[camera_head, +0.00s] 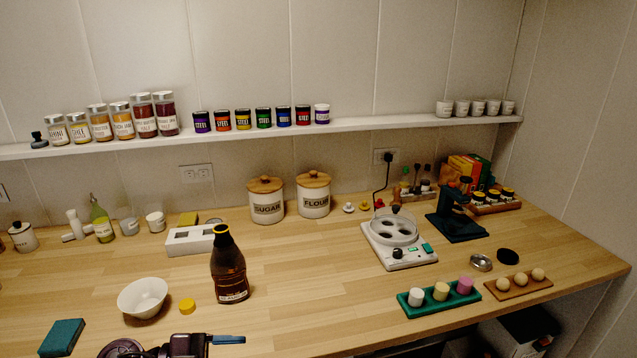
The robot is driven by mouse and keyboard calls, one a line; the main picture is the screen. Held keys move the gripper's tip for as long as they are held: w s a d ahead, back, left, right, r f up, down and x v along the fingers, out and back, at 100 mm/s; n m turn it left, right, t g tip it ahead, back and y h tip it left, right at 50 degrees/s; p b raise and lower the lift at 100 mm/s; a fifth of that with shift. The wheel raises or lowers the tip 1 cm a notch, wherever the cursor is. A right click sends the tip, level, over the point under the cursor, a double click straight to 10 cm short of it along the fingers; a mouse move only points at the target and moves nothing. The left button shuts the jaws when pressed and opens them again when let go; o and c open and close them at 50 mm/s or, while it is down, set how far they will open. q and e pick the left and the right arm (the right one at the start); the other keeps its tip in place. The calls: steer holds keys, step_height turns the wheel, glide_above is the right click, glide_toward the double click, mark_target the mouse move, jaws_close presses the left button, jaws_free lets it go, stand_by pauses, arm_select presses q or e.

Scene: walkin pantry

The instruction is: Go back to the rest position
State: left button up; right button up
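Part of a dark arm with a gripper-like end, which looks like my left gripper (192,345), shows at the bottom edge, left of centre. A short blue bar (228,339) sticks out to its right. Its fingers are cut off or unclear, so I cannot tell whether it is open or shut. It is in front of a brown bottle (229,268) that stands upright on the wooden counter (330,270), apart from it. A yellow cap (187,305) lies beside the bottle. My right gripper is not in view.
A white bowl (143,297) and a teal block (63,337) are near the arm. A green tray (440,298), a white appliance (399,240) and a wooden egg holder (518,285) stand at right. The counter's front centre is clear. A shelf (390,126) holds jars.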

arm_select(q)
steer(key=a+f+n+t+y, duration=0.8)
steer(key=a+n+t+y, duration=0.3)
steer(key=n+t, duration=0.55)
steer(key=s+a+f+n+g+y, duration=0.3)
steer(key=s+f+n+g+y, duration=0.2)
steer(key=s+f, duration=0.5)
step_height(320, 180, down, 2)
steer(key=shift+s+f+n+g+y, duration=0.1)
steer(key=shift+s+n+g+y, duration=0.3)
steer(key=shift+g, duration=0.75)
steer(key=shift+d, duration=0.1)
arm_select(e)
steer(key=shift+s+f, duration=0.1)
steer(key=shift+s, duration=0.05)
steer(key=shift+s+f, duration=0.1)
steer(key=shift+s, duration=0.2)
